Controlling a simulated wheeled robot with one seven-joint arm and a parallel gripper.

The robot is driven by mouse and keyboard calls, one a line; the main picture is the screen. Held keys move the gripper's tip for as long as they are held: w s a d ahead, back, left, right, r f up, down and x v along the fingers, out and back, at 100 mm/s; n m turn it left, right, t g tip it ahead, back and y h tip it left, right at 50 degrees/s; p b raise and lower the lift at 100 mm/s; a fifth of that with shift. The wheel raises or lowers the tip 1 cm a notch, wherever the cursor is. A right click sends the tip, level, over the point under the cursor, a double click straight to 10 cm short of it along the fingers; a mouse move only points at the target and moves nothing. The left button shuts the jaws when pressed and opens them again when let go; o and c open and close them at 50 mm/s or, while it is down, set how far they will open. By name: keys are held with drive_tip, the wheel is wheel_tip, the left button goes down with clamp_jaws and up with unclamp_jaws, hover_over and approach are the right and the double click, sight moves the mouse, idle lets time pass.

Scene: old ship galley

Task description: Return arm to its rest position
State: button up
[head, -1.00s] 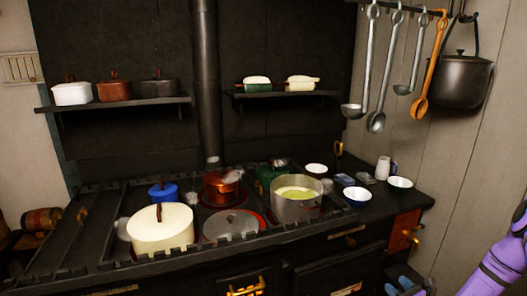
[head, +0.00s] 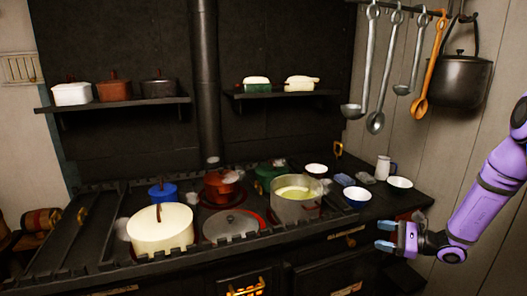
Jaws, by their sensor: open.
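My purple arm (head: 480,205) comes in from the right edge of the head view. My gripper (head: 384,236) is at its lower left end, with two blue-grey fingertips pointing left. The fingers are apart and nothing is between them. The gripper is in front of the right end of the black stove (head: 330,245), below the small bowls.
Pots stand on the stove: a cream pot (head: 160,232), a blue pot (head: 163,192), a copper pot (head: 221,187) and an open steel pot (head: 297,208). White bowls (head: 357,196) and a jug (head: 383,167) stand at the right. Ladles (head: 364,70) and a black cauldron (head: 460,80) hang above.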

drive_tip(key=s+a+r+n+g+h, duration=0.3)
drive_tip(key=s+a+r+n+g, duration=0.25)
drive_tip(key=r, duration=0.45)
drive_tip(key=s+a+r+n+g+h, duration=0.2)
drive_tip(key=s+a+r+n+g, duration=0.15)
drive_tip(key=s+r+n, duration=0.4)
drive_tip(key=s+d+r+n+t+h, duration=0.1)
drive_tip(key=s+r+n+t+h, duration=0.2)
drive_tip(key=s, duration=0.7)
drive_tip(key=s+d+r+n+t+h, duration=0.1)
drive_tip(key=s+r+n+t+h, duration=0.2)
drive_tip(key=s+r+h, duration=0.3)
drive_tip(key=s+r, duration=0.4)
drive_tip(key=r, duration=0.1)
drive_tip(key=shift+s+d+r+t+h, duration=0.15)
drive_tip(key=shift+s+d+t+h, duration=0.15)
drive_tip(key=shift+s+h, duration=0.1)
